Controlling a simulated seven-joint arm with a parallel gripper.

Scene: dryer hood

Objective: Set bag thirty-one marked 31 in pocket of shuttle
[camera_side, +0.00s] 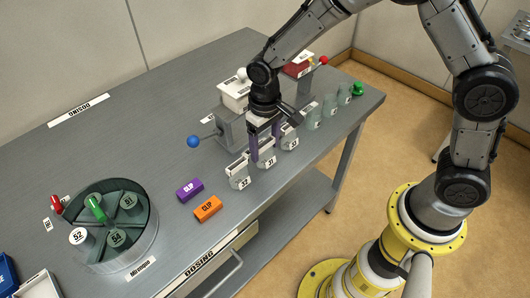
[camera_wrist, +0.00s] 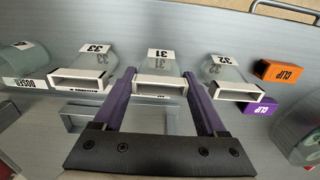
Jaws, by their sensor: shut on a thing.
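Bag 31 (camera_side: 267,157) is a pale, clear pouch with a white rim and a label marked 31. It stands in a row between bag 32 (camera_side: 238,173) and bag 33 (camera_side: 289,137). The wrist view also shows bag 31 (camera_wrist: 159,78), with its open mouth towards me. My gripper (camera_side: 266,149) has purple fingers and is shut on bag 31, one finger on each side of its rim. A grey fixture (camera_side: 229,133) with a blue-knobbed lever stands behind the bags. No label visible here names the shuttle, and my wrist partly hides the fixture.
Purple (camera_side: 189,190) and orange (camera_side: 208,208) clips lie left of the bags. A round green-pocketed drum (camera_side: 153,232) with numbered containers stands at the left. White (camera_side: 234,93) and red (camera_side: 300,65) boxes are behind, and several greenish containers (camera_side: 329,105) to the right. The table's back left is clear.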

